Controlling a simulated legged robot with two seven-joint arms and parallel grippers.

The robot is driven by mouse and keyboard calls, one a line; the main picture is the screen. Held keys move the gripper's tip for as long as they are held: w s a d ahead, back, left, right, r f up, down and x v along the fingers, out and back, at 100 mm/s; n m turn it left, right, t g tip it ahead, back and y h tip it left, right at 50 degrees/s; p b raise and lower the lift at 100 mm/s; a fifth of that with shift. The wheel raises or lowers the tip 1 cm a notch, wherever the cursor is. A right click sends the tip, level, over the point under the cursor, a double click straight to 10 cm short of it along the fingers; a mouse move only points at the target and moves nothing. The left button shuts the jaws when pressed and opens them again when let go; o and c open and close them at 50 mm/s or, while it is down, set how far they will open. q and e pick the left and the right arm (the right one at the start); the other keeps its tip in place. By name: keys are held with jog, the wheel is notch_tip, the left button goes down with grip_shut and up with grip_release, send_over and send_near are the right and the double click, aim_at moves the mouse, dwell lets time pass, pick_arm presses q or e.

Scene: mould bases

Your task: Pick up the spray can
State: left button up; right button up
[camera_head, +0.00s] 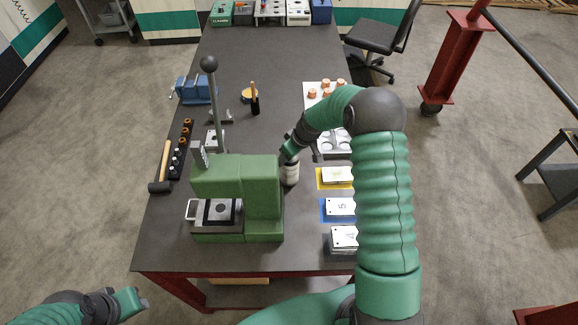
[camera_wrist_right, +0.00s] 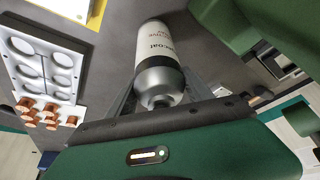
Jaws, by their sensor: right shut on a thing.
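The green press (camera_head: 238,190) stands close left of the can. Numbered plates on coloured mats (camera_head: 338,175) lie to the right, below a white tray (camera_head: 331,143) with copper-coloured pieces. A hammer (camera_head: 162,170) and blue vise (camera_head: 196,91) are left.

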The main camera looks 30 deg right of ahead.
jog(key=shift+c, duration=1.1)
jog(key=shift+w, duration=0.15)
grip_shut()
jog(key=shift+d, duration=0.1)
